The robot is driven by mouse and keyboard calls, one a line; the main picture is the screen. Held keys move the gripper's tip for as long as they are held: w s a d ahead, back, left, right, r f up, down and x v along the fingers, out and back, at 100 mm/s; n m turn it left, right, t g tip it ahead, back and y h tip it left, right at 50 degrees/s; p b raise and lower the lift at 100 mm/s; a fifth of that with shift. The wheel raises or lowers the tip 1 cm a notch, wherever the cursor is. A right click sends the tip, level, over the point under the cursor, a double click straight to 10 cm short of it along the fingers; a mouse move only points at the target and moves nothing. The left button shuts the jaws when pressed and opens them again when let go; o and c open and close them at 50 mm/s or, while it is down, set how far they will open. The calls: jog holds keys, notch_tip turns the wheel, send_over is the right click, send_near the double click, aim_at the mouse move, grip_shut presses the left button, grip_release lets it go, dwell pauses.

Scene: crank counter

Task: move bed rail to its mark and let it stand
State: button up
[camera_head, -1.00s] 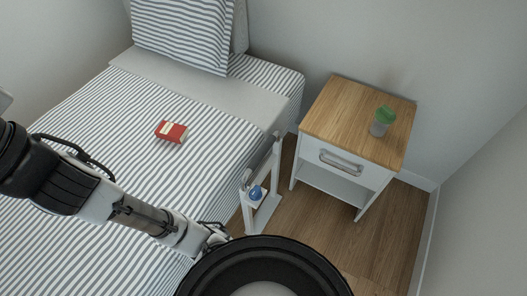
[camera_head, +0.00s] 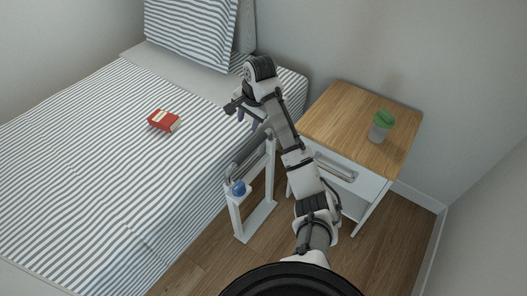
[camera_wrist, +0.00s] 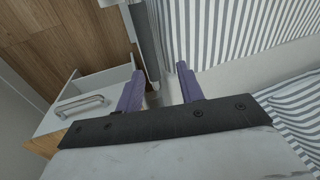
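The bed rail (camera_head: 269,160) is a white upright frame with a grey top bar. It stands on the floor between the bed and the nightstand. A blue knob or ball (camera_head: 239,188) shows at its near end. My gripper (camera_head: 239,113) is above the bed's edge, near the rail's far upper end, with its purple fingers apart. In the wrist view the open fingers (camera_wrist: 158,71) have nothing clasped between them. The rail's grey bar (camera_wrist: 146,38) appears beyond them, not gripped. I cannot make out a floor mark; my arm hides part of the floor.
The striped bed (camera_head: 100,190) fills the left, with a red book (camera_head: 163,121) on it. Bare wood floor (camera_head: 205,262) shows in front of the rail.

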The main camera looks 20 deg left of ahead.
aim_at(249, 148)
jog(key=shift+g+h, duration=0.3)
jog(key=f, duration=1.4)
jog(key=shift+w+a+f, duration=0.2)
jog(key=shift+w+a, duration=0.05)
jog(key=shift+w, duration=0.1)
jog(key=shift+c, duration=0.2)
grip_shut()
